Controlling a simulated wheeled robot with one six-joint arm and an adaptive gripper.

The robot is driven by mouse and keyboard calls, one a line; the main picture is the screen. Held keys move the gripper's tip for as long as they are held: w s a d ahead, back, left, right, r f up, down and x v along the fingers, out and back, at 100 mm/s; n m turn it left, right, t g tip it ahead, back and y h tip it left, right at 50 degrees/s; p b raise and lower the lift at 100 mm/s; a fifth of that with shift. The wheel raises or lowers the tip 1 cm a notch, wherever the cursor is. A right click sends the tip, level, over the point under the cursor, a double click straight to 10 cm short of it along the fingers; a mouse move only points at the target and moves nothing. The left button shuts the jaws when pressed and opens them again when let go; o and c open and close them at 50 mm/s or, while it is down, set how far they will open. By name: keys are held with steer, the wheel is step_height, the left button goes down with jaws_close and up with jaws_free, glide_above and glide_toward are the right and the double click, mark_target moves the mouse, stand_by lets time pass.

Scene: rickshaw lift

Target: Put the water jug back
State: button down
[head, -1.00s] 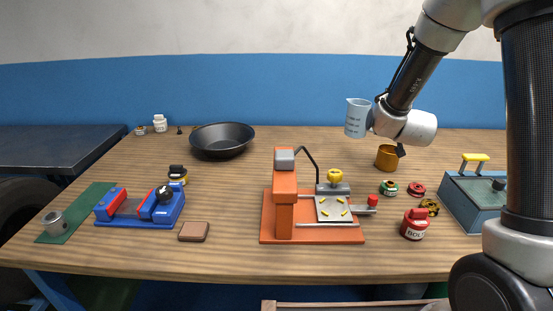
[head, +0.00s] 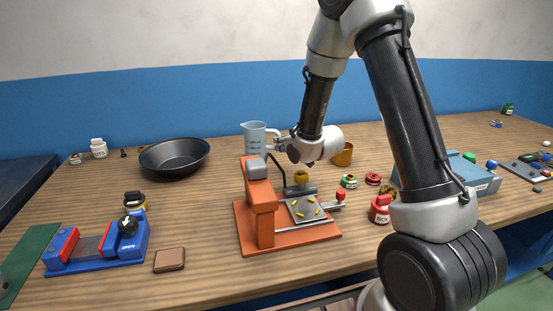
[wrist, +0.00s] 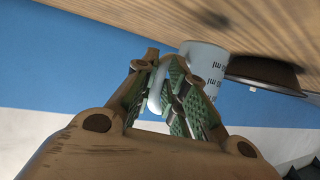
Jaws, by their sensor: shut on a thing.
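The water jug (head: 254,139) is a light-blue translucent measuring jug with dark markings. In the head view it is upright at the back middle of the bench, behind the orange press. My gripper (head: 283,143) is at its right side, shut on the handle. In the wrist view the jug (wrist: 205,62) shows beyond the gripper (wrist: 160,88), whose green pads close around the pale handle. The jug's base is hidden behind the press in the head view, so I cannot tell whether it touches the bench.
A black pan (head: 174,157) lies left of the jug. The orange press (head: 262,205) stands in front of it. A brown-yellow cup (head: 343,154) is to the right. A blue vise (head: 98,250) is at front left. Bare bench lies between pan and jug.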

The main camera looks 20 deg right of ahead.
steer(key=shift+f, duration=2.35)
steer(key=shift+f, duration=0.15)
steer(key=c, duration=1.5)
jaws_free()
steer(key=shift+o, duration=0.2)
steer(key=shift+r, duration=0.2)
